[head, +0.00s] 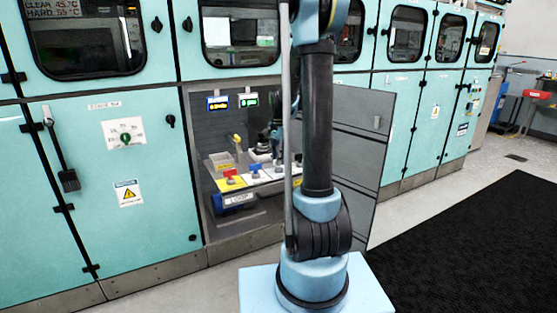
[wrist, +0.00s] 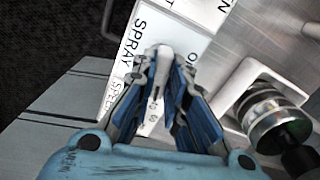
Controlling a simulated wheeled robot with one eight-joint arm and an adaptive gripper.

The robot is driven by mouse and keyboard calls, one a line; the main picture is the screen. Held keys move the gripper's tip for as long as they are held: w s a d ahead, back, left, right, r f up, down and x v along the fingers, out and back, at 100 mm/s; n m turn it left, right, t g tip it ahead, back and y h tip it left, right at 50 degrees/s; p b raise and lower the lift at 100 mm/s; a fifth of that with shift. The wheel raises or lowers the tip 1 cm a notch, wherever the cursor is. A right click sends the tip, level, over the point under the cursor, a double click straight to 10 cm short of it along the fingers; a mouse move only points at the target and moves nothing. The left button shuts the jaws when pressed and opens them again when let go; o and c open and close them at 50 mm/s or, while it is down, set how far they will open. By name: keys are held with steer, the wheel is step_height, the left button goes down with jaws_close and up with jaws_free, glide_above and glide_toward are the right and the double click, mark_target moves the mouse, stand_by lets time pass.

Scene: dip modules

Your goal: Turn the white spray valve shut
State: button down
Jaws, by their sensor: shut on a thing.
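The white spray valve (wrist: 163,60) shows in the wrist view as a narrow white handle in front of a white plate (wrist: 135,52) lettered SPRAY. My gripper (wrist: 164,72) has its blue-lined fingers on either side of the handle and is shut on it. In the head view, my gripper (head: 277,135) is inside the open cabinet bay, partly hidden behind my arm. The white valve cannot be made out there.
A metal round fitting (wrist: 268,115) in a white bracket stands close right of my gripper in the wrist view. In the head view, a yellow handle (head: 238,142), a red valve (head: 230,173) and a blue valve (head: 256,169) stand left of my arm. An open door (head: 365,150) bounds the right.

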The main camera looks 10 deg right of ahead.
steer(key=shift+a+m, duration=0.1)
steer(key=shift+m, duration=1)
steer(key=c, duration=1.6)
jaws_free()
step_height(320, 180, up, 12)
